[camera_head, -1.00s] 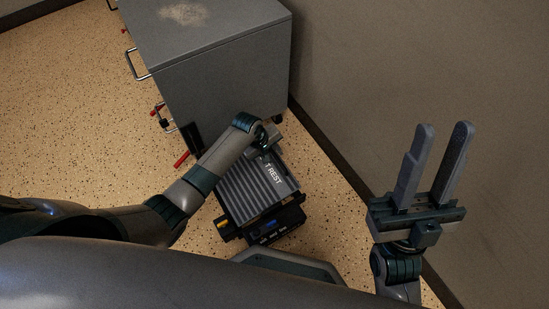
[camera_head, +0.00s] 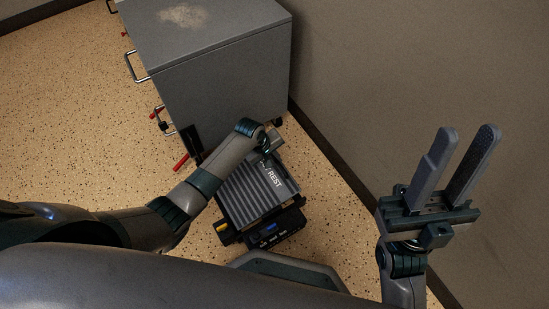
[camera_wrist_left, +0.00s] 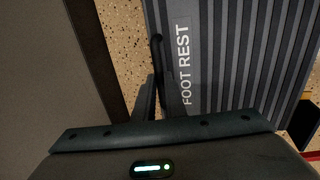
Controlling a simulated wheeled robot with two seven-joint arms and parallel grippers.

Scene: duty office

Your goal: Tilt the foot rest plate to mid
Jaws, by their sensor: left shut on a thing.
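The foot rest plate (camera_head: 252,196) is grey and ribbed, on a dark base (camera_head: 275,232) on the floor. Its far end bears white lettering. In the left wrist view the plate (camera_wrist_left: 235,70) fills the right side and reads FOOT REST. My left gripper (camera_head: 272,146) is at the plate's far end, partly hidden by its own wrist. In the wrist view its fingers (camera_wrist_left: 160,92) are shut on a thin dark bar (camera_wrist_left: 157,45) beside the plate's lettered edge. My right gripper (camera_head: 466,135) is open and empty, raised at the right.
A grey cabinet (camera_head: 225,100) on casters stands beyond the foot rest, with handles and a red lever (camera_head: 181,162) at its left. A wall (camera_head: 400,80) runs along the right. Speckled floor (camera_head: 70,120) is free at the left.

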